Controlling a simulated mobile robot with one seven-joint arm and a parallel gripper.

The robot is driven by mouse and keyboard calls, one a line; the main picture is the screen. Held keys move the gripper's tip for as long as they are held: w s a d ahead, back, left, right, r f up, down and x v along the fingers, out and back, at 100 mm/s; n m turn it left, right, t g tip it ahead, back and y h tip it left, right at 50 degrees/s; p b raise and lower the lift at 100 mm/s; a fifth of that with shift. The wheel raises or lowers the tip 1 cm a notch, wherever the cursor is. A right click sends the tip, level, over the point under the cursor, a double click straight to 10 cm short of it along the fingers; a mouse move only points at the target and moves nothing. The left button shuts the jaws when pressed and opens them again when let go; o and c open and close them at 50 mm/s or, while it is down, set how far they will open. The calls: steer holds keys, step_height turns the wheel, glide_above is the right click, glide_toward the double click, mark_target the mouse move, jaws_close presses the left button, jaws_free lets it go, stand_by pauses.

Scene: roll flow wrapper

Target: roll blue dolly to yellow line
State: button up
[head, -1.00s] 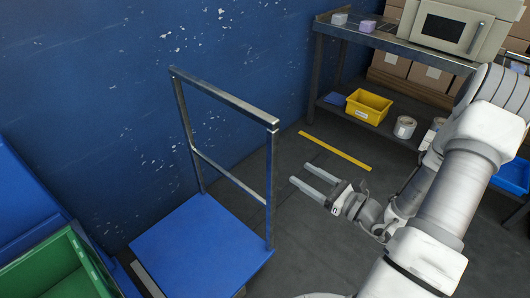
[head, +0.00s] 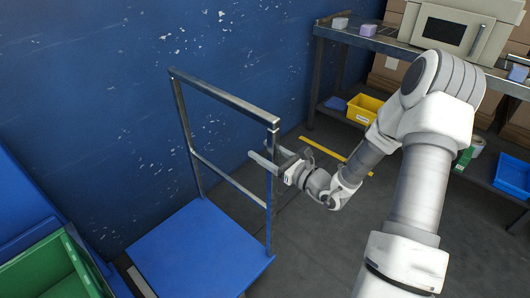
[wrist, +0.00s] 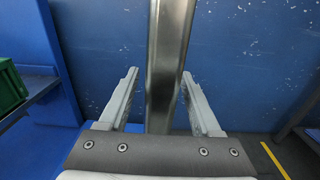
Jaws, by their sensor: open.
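The blue dolly (head: 200,248) stands on the dark floor by the blue wall, with a flat blue deck and an upright grey metal handle frame (head: 225,96). The yellow line (head: 335,154) lies on the floor to the right of the dolly, partly behind my arm. My gripper (head: 272,158) is open at the handle's right post. In the wrist view, the post (wrist: 166,65) stands upright between the two open fingers (wrist: 158,100), with gaps showing at both sides. The dolly's wheels are mostly hidden.
A metal workbench (head: 345,30) with a boxy machine (head: 447,28) stands at the back right. A yellow bin (head: 362,108) is on its lower shelf and a blue bin (head: 512,175) is at right. A green crate (head: 45,270) is at the lower left. Floor between dolly and line looks clear.

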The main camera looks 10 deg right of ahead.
jaws_close()
stand_by(1.4)
